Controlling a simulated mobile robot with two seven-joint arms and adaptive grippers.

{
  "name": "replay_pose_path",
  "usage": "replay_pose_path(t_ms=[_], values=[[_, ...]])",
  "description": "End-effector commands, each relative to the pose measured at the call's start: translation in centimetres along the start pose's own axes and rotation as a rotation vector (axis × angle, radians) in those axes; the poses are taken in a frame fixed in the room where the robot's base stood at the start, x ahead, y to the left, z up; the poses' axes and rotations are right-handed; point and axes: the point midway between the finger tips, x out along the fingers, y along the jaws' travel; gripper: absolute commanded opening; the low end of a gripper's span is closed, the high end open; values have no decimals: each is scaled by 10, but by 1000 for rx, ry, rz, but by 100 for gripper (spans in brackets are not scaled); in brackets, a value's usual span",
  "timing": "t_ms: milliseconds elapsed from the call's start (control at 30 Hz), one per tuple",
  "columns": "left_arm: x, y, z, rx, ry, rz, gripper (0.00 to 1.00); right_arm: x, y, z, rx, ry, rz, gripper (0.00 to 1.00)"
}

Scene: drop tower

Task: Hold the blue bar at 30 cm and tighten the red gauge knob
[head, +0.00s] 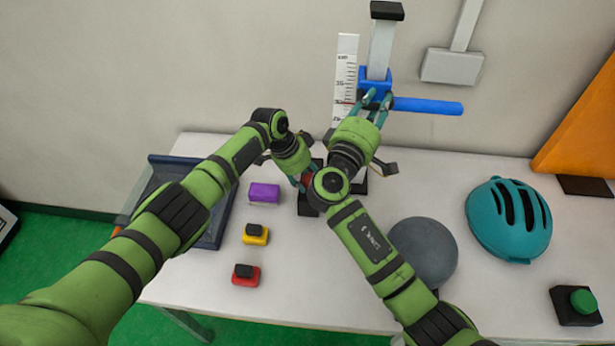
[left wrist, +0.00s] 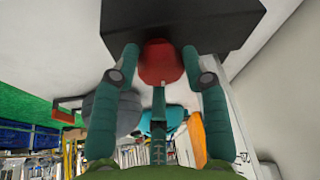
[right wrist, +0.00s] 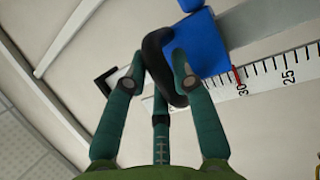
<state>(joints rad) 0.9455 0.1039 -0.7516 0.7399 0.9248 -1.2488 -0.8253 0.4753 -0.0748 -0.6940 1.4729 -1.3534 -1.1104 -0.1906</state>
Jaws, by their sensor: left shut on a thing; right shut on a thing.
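The blue bar (head: 428,106) sticks out to the right from a blue carriage (head: 375,82) on an upright grey column. My right gripper (head: 374,104) is shut on the carriage's black handle (right wrist: 158,62). In the right wrist view the blue carriage (right wrist: 208,45) ends beside a red mark at about 30 on the white scale (right wrist: 275,75). The scale also stands behind in the head view (head: 345,85). My left gripper (head: 300,182) is shut on the red knob (left wrist: 160,62), which sits against a black block (left wrist: 185,22). My arm and gripper mostly hide the knob in the head view.
On the white table, purple (head: 264,193), yellow (head: 255,236) and red (head: 245,276) blocks lie left of the tower, by a dark blue tray (head: 210,240).

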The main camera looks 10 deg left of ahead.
Motion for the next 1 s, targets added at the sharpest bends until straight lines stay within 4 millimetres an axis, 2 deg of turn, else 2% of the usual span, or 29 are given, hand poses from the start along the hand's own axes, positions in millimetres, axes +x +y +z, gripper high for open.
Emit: replay_pose_path(t_ms=[33,300,800,833,867,1000], values=[[-4,-6,-5,22,14,-11,12,-1,2,0,6,-2,3,0],[-4,-5,-7,101,17,21,12,-1,2,-1,6,-1,3,0],[-5,-3,-10,118,24,30,12,-1,2,-2,7,2,2,0],[-5,-3,-11,118,24,30,53,-1,2,-2,7,3,2,0],[-5,-3,-11,118,24,30,65,-1,2,-2,7,3,2,0],[-4,-2,-9,116,20,33,67,-1,2,-2,7,4,2,0]])
